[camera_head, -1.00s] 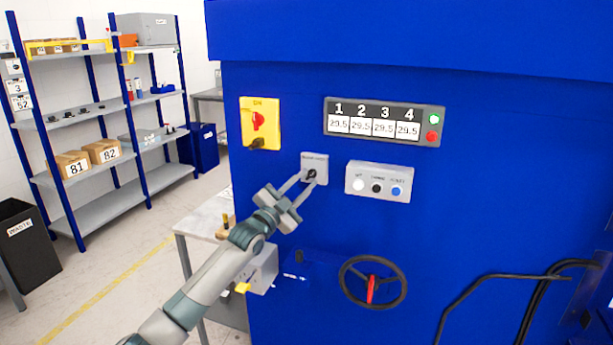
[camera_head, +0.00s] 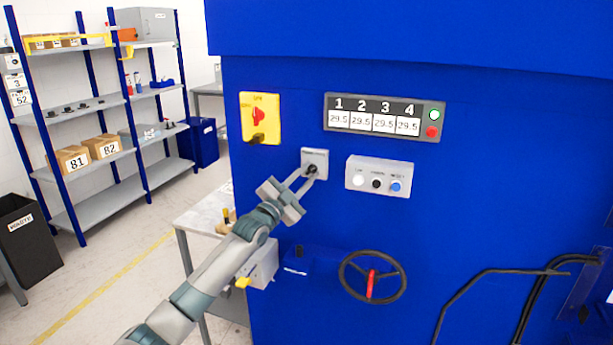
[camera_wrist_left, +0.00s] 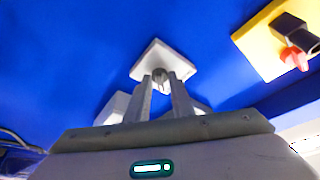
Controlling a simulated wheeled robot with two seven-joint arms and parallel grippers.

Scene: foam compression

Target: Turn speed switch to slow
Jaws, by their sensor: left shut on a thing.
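The speed switch is a small dark knob (camera_wrist_left: 160,74) on a light grey square plate (camera_head: 316,157) on the blue machine front. My left gripper (camera_head: 308,173) reaches up to it from the lower left. Its two fingers are closed on the knob, one on each side. In the left wrist view my left gripper (camera_wrist_left: 161,84) also has its fingertips at the knob. The fingers hide part of the knob and plate, and I cannot read the knob's setting. My right gripper is not in view.
A yellow plate with a red switch (camera_head: 258,117) is to the upper left. A grey button box (camera_head: 379,176) is close on the right. A display panel (camera_head: 383,117) is above, a black handwheel (camera_head: 372,277) below. A table (camera_head: 205,213) stands at the left.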

